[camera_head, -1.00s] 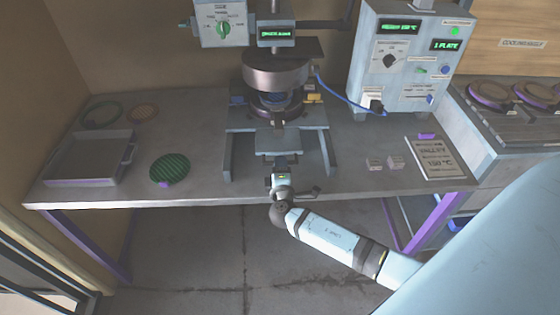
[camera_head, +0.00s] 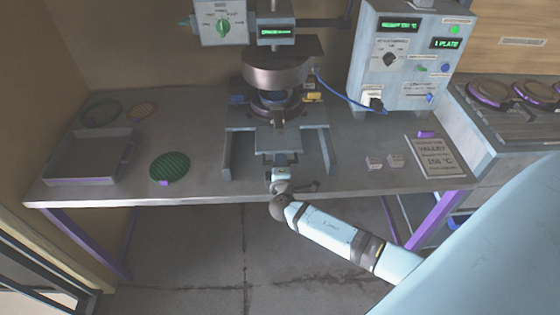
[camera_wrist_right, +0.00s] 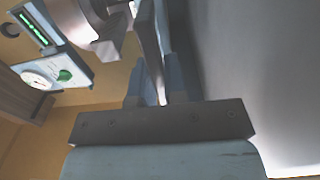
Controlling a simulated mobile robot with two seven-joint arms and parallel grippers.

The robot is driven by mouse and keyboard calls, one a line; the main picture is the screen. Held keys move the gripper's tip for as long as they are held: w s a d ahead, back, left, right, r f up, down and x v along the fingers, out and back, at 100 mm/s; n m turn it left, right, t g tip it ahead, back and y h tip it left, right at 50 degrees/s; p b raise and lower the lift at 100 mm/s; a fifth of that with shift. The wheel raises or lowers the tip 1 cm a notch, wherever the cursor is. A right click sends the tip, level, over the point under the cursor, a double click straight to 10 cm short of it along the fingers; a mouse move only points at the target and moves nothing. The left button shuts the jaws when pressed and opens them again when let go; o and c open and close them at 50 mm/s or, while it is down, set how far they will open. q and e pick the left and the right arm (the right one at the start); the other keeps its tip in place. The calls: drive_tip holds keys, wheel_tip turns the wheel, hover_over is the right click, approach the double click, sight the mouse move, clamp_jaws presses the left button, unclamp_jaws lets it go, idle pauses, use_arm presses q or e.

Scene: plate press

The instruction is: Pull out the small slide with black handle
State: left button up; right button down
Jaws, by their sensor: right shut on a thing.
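The press (camera_head: 276,75) stands at the back middle of the bench. Its small slide (camera_head: 278,139) is a grey plate that reaches forward between two side rails. My right gripper (camera_head: 280,162) is at the slide's front end, shut on what I take to be the black handle, which the gripper mostly hides. In the right wrist view the two fingers (camera_wrist_right: 152,85) close on a thin dark bar (camera_wrist_right: 151,45). My left gripper is not in view.
A grey tray (camera_head: 75,180) and a green disc (camera_head: 170,166) lie to the left. Two small white blocks (camera_head: 384,162) and a sign card (camera_head: 436,157) lie to the right. A control box (camera_head: 397,60) stands behind them, with a blue cable to the press.

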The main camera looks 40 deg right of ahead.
use_arm(q)
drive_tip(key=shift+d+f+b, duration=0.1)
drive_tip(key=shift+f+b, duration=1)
drive_tip(key=shift+b, duration=0.2)
use_arm(e)
drive_tip(key=v, duration=1.7)
drive_tip(key=shift+a, duration=0.15)
drive_tip(key=c, duration=1.2)
unclamp_jaws()
drive_tip(key=shift+o, duration=0.2)
drive_tip(key=shift+f, duration=0.1)
